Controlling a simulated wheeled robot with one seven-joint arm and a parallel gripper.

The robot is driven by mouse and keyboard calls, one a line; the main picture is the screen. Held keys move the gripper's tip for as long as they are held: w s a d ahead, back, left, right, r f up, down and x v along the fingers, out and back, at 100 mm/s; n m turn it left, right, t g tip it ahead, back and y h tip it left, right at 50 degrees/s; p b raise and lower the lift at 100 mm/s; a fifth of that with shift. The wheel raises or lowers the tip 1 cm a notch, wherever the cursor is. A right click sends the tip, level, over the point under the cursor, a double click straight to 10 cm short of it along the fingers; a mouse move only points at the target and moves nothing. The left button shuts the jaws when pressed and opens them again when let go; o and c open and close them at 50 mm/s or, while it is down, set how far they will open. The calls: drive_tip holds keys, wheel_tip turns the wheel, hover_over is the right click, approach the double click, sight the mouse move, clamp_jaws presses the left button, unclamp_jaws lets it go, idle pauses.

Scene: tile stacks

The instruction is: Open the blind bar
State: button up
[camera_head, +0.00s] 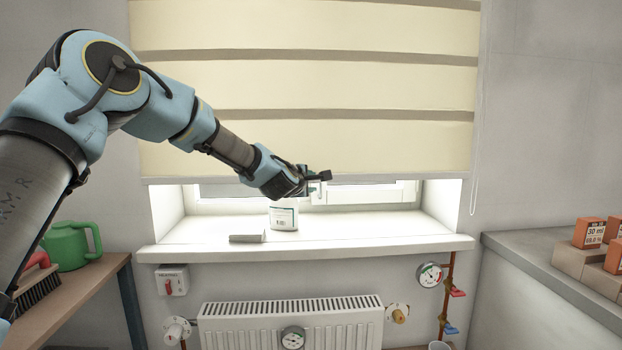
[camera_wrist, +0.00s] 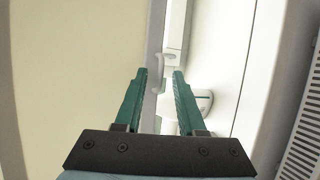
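The cream blind (camera_head: 300,85) hangs partly lowered over the window. Its pale grey bar (camera_head: 400,179) runs level along the bottom edge. In the wrist view the bar (camera_wrist: 155,30) shows as a narrow upright strip beside the blind (camera_wrist: 80,60). My gripper (camera_head: 322,177) is at the bar's height, near its middle. In the wrist view my gripper (camera_wrist: 159,72) is open, its two green fingers on either side of the bar's line. I cannot tell whether they touch it.
A white container (camera_head: 284,217) and a grey block (camera_head: 247,237) stand on the sill (camera_head: 350,242) below my gripper. A radiator (camera_head: 300,325) is underneath. A pull cord (camera_head: 474,160) hangs right of the blind. Orange boxes (camera_head: 588,233) are on the right counter.

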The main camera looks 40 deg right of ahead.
drive_tip(key=shift+w+d+f, duration=0.1)
drive_tip(key=shift+w+d, duration=0.05)
drive_tip(key=shift+d, duration=0.1)
drive_tip(key=shift+c, duration=0.3)
clamp_jaws()
idle(1.0)
